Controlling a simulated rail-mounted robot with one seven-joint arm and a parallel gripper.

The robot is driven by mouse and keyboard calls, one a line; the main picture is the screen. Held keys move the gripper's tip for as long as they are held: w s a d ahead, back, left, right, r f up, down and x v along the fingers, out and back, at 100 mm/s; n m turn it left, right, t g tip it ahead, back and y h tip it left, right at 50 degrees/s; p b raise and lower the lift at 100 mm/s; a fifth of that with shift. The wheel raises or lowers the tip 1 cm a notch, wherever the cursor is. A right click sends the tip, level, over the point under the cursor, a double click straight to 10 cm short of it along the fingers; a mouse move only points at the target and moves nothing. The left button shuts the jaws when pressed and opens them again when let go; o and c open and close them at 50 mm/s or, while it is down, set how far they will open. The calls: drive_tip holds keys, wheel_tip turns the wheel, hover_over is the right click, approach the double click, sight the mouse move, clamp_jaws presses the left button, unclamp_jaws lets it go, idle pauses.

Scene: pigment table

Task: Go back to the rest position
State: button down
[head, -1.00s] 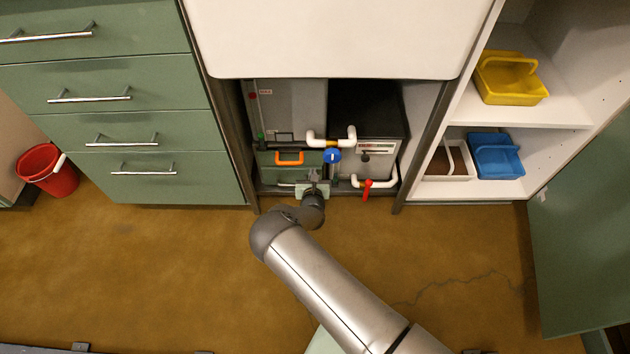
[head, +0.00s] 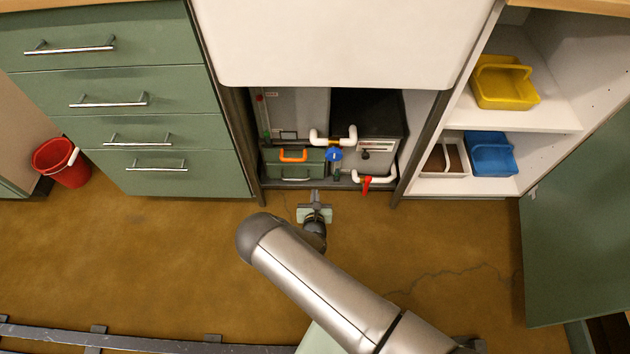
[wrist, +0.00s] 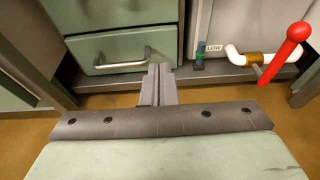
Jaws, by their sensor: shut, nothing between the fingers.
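My gripper (head: 315,196) is shut and empty. In the head view it is over the brown floor, just in front of the open bay under the white panel. In the wrist view my gripper (wrist: 158,70) shows its two grey fingers pressed together, in front of a green drawer with a metal handle (wrist: 121,64). The fingers appear clear of the handle.
The bay holds a blue valve (head: 334,155), a red lever (head: 367,184), white pipes and an orange handle (head: 293,155). Green drawers (head: 120,105) stand left, open shelves with yellow (head: 505,88) and blue bins (head: 491,158) right. A red bucket (head: 66,163) stands far left.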

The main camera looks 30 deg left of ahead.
drive_tip(key=shift+v, duration=0.8)
